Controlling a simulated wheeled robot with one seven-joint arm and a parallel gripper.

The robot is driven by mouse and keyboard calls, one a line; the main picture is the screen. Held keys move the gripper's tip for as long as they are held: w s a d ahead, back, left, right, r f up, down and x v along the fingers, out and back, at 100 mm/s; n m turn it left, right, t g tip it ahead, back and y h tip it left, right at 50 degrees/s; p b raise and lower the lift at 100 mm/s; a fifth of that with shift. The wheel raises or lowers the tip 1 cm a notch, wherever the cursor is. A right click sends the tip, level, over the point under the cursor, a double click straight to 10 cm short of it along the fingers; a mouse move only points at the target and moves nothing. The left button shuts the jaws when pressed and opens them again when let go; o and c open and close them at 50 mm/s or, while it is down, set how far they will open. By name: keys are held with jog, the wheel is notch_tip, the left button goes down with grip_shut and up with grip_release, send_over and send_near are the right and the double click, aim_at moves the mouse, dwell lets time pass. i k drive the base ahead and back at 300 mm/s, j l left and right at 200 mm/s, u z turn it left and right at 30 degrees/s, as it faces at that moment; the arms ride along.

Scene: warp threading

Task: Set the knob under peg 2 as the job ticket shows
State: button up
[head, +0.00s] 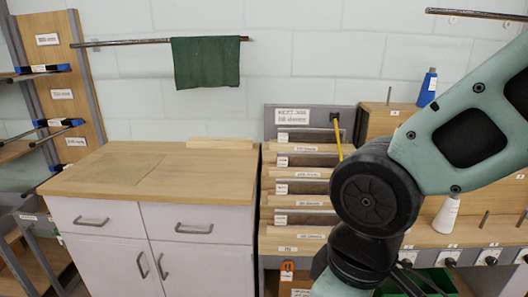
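Several knobs on white plates line the front edge of the right-hand bench, one of them (450,260) just right of my arm and another (490,258) further right. Upright pegs stand on the bench above them, including a thin grey peg (484,219). The peg numbers are too small to read, so I cannot tell which is peg 2, nor how its knob is set. No job ticket can be made out for certain. My arm crosses the right side and hides part of the bench. My gripper is outside the picture.
A wooden-topped cabinet (220,188) stands left of centre. A stepped rack (305,217) with labelled slots stands beside it. A white cone (446,215) is on the bench, and a blue bottle (428,88) stands higher up. A green cloth (206,63) hangs on a wall rail.

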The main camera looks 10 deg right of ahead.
aim_at(450, 263)
jog(key=z, duration=1.35)
